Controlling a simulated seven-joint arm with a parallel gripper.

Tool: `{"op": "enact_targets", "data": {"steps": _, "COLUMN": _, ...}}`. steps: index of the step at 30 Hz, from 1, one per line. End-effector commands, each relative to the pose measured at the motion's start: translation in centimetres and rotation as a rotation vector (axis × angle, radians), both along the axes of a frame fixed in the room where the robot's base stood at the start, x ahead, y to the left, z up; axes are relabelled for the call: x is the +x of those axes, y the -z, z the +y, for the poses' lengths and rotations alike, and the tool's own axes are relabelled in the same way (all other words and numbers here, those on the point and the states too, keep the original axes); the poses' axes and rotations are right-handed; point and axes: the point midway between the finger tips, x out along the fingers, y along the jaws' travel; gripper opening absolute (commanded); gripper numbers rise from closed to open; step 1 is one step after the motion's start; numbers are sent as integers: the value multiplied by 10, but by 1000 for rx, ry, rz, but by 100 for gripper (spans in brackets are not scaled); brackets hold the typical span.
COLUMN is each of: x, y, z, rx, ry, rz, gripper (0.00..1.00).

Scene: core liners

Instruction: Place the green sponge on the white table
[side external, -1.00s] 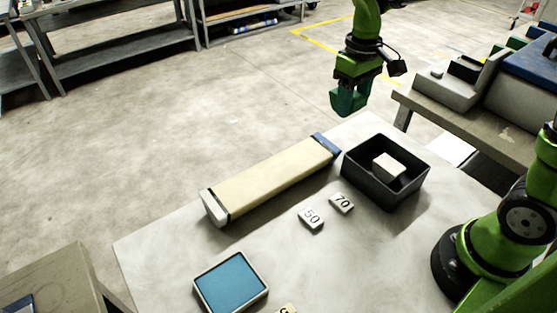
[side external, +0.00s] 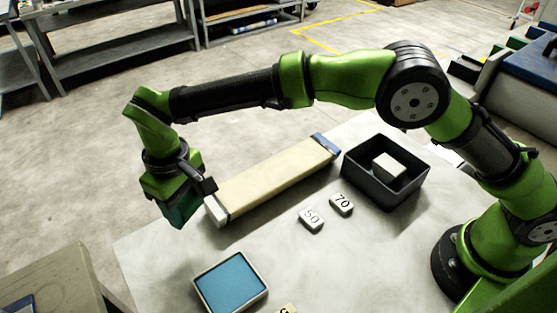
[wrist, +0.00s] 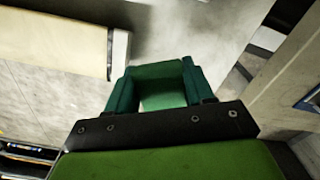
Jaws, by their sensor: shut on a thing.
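My gripper (side external: 181,212) is above the far-left edge of the white table (side external: 370,255), near the near end of the core liner. In the wrist view, my gripper (wrist: 160,88) is shut on a green block, the green sponge (wrist: 158,71), between its two dark green fingers. In the side view the sponge is hard to tell apart from the fingers. The sponge is held in the air.
A long beige core liner (side external: 275,180) with end caps lies across the table. A black bin (side external: 385,205) holds a white block (side external: 389,166). Tags "50" (side external: 311,219) and "70" (side external: 341,204) and a blue-topped tray (side external: 231,284) lie nearby.

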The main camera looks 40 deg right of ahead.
Motion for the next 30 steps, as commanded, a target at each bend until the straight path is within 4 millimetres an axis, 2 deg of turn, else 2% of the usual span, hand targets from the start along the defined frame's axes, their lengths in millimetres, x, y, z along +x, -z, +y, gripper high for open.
{"op": "enact_targets", "data": {"steps": 4, "x": 4, "y": -4, "z": 3, "rx": 0, "ry": 35, "rz": 1, "gripper": 28}}
{"op": "enact_targets", "data": {"steps": 9, "x": 3, "y": 25, "z": 2, "rx": -4, "ry": 54, "rz": 4, "gripper": 28}}
{"op": "enact_targets", "data": {"steps": 16, "x": 3, "y": 50, "z": 2, "rx": -2, "ry": 54, "rz": 4, "gripper": 28}}
{"op": "enact_targets", "data": {"steps": 22, "x": 3, "y": 82, "z": 2, "rx": -1, "ry": 53, "rz": 3, "gripper": 28}}
{"op": "enact_targets", "data": {"steps": 25, "x": 3, "y": 91, "z": 2, "rx": -1, "ry": 52, "rz": 2, "gripper": 28}}
{"op": "enact_targets", "data": {"steps": 30, "x": 3, "y": 92, "z": 2, "rx": 0, "ry": 53, "rz": 1, "gripper": 28}}
